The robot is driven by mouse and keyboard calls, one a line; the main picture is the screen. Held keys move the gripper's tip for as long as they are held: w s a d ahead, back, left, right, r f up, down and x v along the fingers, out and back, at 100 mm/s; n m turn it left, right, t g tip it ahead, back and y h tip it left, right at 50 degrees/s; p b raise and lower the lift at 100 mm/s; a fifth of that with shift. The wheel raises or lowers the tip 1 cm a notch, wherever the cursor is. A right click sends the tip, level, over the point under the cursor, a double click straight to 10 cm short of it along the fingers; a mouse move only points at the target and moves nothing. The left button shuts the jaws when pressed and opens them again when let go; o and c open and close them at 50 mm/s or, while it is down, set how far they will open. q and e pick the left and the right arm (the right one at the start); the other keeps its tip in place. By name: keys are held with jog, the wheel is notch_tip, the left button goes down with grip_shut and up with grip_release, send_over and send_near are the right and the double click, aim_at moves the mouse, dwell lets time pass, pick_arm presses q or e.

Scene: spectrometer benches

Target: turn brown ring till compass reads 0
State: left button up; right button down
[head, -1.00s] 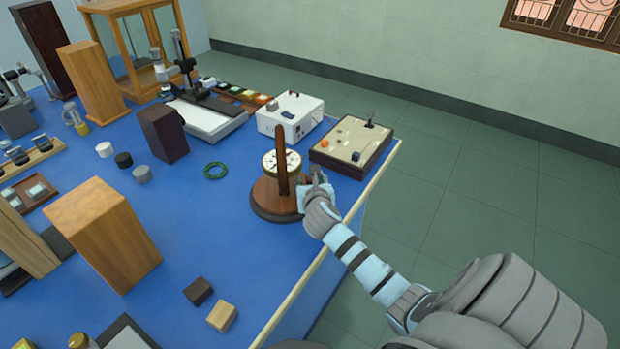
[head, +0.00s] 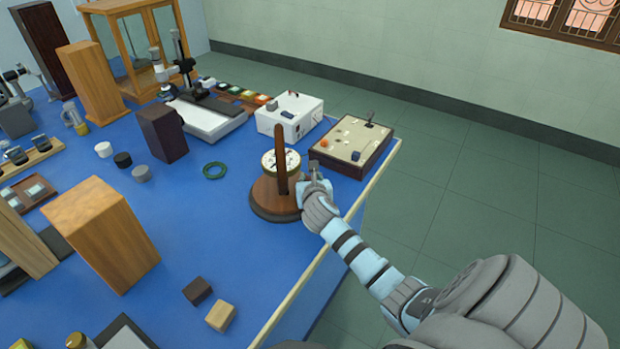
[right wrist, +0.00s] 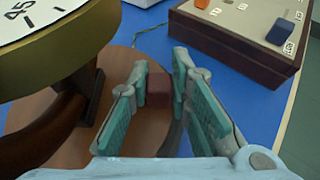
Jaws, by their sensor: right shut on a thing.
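The compass dial (head: 267,163), cream-faced with a yellow rim, sits inside the upright brown ring (head: 281,158), which shows nearly edge-on in the head view. Both stand on a round brown wooden base (head: 268,207) near the table's right edge. In the right wrist view the dial (right wrist: 40,35) shows at upper left, cut off, with "45" readable; its full reading cannot be told. My right gripper (right wrist: 160,75) is low beside the ring, shut on a small dark red-brown block (right wrist: 157,108) at the base's edge. My left gripper is not in view.
A brown-sided box with a cream top (head: 352,146) stands just behind my right gripper. A white box (head: 290,117) is farther back.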

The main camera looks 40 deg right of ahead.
jog(key=shift+s+a, duration=0.1)
jog(key=shift+a, duration=0.05)
jog(key=shift+s+a+m+g+h+p, duration=0.35)
jog(key=shift+m+g+h+p, duration=0.25)
jog(key=shift+m+h+p, duration=0.25)
jog(key=shift+s+a+m+g+h+p, duration=0.2)
jog(key=shift+a+m+g+h+p, duration=0.1)
jog(key=shift+m+g+h, duration=0.25)
jog(key=shift+s+a+m+g+h+p, duration=0.2)
jog(key=shift+a+m+g+h, duration=0.1)
jog(key=shift+m+g, duration=0.3)
jog(key=shift+s+a+m+g+h, duration=0.3)
jog(key=shift+m+g+h, duration=0.1)
jog(key=shift+m+g, duration=0.3)
jog(key=shift+s+a+m+g+h+b, duration=0.2)
jog(key=shift+a+m+g+h, duration=0.1)
jog(key=shift+m+g, duration=0.35)
jog(key=shift+s+a+m+g+h+b, duration=0.1)
jog(key=shift+a+m+g+h+b, duration=0.15)
jog(key=shift+m+g, duration=0.35)
jog(key=shift+a, duration=0.1)
jog(key=c, duration=1.5)
grip_release()
jog(key=shift+w, duration=0.1)
